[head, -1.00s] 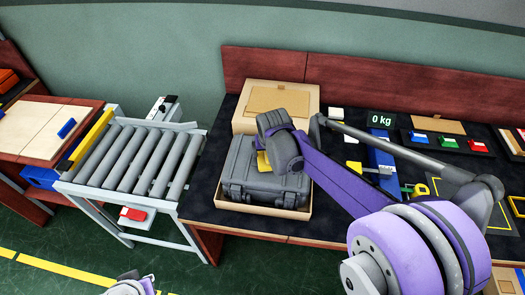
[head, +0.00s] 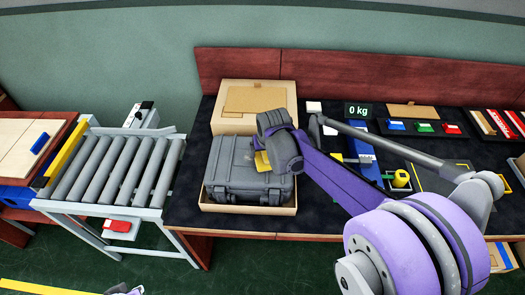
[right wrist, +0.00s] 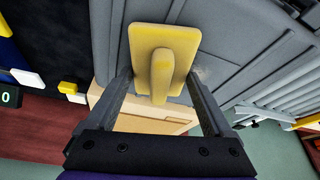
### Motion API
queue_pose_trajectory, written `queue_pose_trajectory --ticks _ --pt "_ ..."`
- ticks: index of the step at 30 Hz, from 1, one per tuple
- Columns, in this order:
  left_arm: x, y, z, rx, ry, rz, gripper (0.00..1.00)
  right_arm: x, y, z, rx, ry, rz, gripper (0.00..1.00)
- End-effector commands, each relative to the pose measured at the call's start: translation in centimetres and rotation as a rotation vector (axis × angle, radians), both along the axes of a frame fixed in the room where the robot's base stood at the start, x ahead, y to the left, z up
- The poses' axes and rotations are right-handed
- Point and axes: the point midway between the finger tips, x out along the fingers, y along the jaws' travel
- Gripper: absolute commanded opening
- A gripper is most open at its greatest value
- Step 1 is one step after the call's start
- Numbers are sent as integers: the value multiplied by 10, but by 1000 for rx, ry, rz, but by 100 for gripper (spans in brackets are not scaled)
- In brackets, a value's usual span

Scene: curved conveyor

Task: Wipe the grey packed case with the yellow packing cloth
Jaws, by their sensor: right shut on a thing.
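The grey packed case (head: 228,165) sits in a shallow tan open box (head: 250,209) on the dark bench. My right gripper (head: 268,148) is over the right part of the case lid, with the yellow packing cloth (head: 261,162) in its jaws. In the right wrist view the yellow cloth (right wrist: 164,42) is a flat pad with a raised grip between the fingers of my right gripper (right wrist: 163,80). It lies against or just over the grey case (right wrist: 230,45); I cannot tell if they touch.
A tan carton (head: 225,118) stands behind the case. A roller conveyor (head: 115,165) is at the left. My right arm covers part of the bench.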

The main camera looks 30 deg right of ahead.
Motion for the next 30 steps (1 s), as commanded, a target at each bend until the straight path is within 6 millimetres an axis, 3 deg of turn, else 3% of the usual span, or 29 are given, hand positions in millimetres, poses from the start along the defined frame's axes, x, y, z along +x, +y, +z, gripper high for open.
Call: queue_pose_trajectory --ticks 5,21,30 --pt "1 0 4 0 -2 0 0 0 0 4 -1 1 0 42" --pt "14 0 45 0 -26 0 0 1 0 58 0 -1 0 42" --pt "14 0 46 0 -27 0 0 0 0 60 -1 1 0 42"
